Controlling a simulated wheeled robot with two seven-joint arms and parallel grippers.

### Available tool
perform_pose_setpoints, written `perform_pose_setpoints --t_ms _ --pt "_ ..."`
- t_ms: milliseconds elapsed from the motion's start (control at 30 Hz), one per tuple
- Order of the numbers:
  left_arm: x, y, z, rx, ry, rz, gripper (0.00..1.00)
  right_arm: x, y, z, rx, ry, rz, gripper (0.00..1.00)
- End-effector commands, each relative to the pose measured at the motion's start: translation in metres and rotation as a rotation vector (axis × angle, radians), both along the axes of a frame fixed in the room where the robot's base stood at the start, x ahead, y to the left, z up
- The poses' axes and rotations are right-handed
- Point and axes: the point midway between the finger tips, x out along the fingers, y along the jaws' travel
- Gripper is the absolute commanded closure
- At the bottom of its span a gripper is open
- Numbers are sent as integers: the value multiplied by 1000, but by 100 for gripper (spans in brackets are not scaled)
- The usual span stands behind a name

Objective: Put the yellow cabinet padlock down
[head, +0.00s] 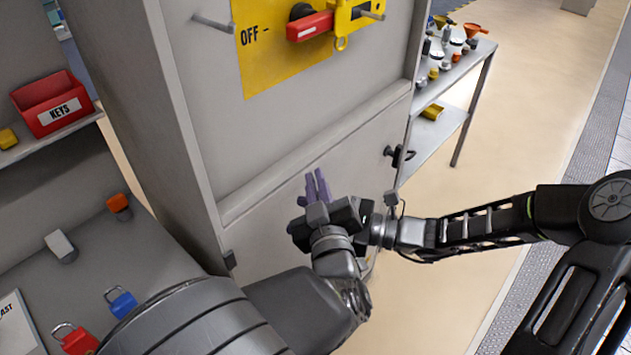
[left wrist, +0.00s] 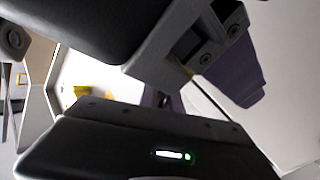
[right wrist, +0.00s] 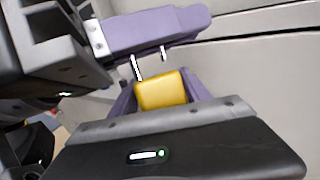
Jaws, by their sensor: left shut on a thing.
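The yellow padlock (right wrist: 162,91) shows in the right wrist view, with two bright shackle legs rising from its body to a purple finger of my left gripper (head: 318,186). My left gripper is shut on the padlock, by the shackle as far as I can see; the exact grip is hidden. My right gripper (right wrist: 160,98) has its purple fingers apart on both sides of the padlock body; whether they touch it is unclear. In the head view the two grippers meet in front of the grey cabinet (head: 270,190) and hide the padlock.
A yellow OFF panel (head: 285,60) with a red handle (head: 310,27) is above. At left are a red KEYS box (head: 50,103) and a bench (head: 110,260) with a blue padlock (head: 121,302) and a red padlock (head: 77,342). A loaded shelf (head: 455,80) stands right.

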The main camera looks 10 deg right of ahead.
Motion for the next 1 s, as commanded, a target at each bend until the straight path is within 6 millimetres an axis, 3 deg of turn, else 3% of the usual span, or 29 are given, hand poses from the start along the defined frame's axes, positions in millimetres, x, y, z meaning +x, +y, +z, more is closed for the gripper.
perform_pose_setpoints --t_ms 133,567,1000 --pt "0 -1 1 -3 -3 -1 100 -1 1 0 1 1 3 35" --pt "0 0 1 -3 -2 0 100 -3 -9 -1 -1 2 -1 35" --pt "0 0 0 -1 -1 2 100 -33 -85 0 -1 2 -3 35"
